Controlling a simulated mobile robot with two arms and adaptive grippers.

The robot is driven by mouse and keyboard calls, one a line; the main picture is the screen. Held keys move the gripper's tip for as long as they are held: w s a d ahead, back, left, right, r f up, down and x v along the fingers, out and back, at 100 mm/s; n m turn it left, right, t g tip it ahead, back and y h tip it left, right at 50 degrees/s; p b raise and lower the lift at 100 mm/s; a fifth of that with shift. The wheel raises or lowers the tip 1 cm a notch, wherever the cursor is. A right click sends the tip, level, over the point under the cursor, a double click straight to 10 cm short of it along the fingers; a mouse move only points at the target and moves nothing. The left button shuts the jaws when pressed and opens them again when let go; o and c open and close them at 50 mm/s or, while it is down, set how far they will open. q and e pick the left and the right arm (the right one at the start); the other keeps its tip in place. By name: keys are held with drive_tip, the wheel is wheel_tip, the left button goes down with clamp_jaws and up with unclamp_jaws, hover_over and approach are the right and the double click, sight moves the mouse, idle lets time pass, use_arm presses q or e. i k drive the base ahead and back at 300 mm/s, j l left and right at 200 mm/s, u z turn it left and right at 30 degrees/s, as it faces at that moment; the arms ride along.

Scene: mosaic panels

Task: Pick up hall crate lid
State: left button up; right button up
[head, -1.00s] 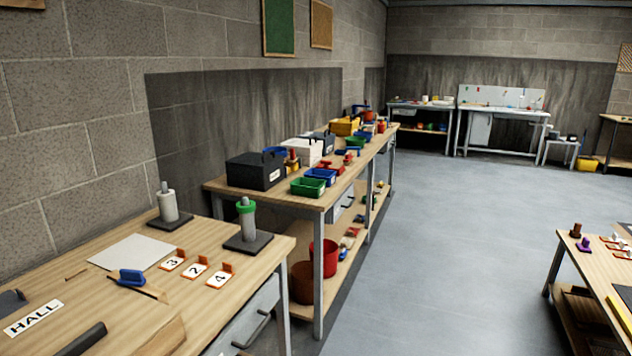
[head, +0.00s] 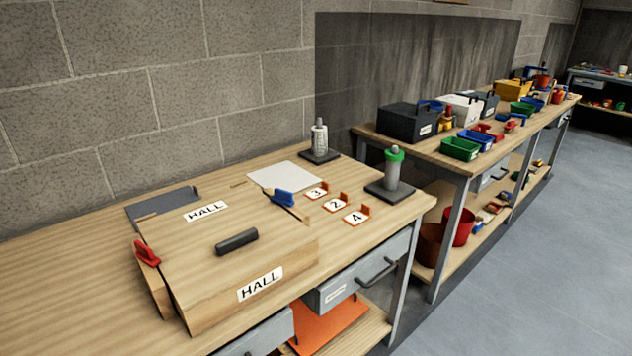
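The hall crate (head: 215,304) is a low wooden box at the near left of the bench in the head view. A white HALL label (head: 261,284) is on its front. Its lid (head: 190,252) appears to be the flat wooden top, with a dark bar handle (head: 237,241) on it. The lid's wood matches the bench, so its far edge is hard to make out. Neither gripper is in view.
The bench's left part (head: 62,270) is clear.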

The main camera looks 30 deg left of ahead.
sight(205, 247)
drive_tip(key=u, duration=1.65)
drive_tip(key=i+l+u, duration=0.15)
drive_tip(key=l+u, duration=0.3)
drive_tip(key=l, duration=0.15)
drive_tip(key=l+u, duration=0.45)
drive_tip(key=l, duration=0.2)
drive_tip(key=i, duration=0.05)
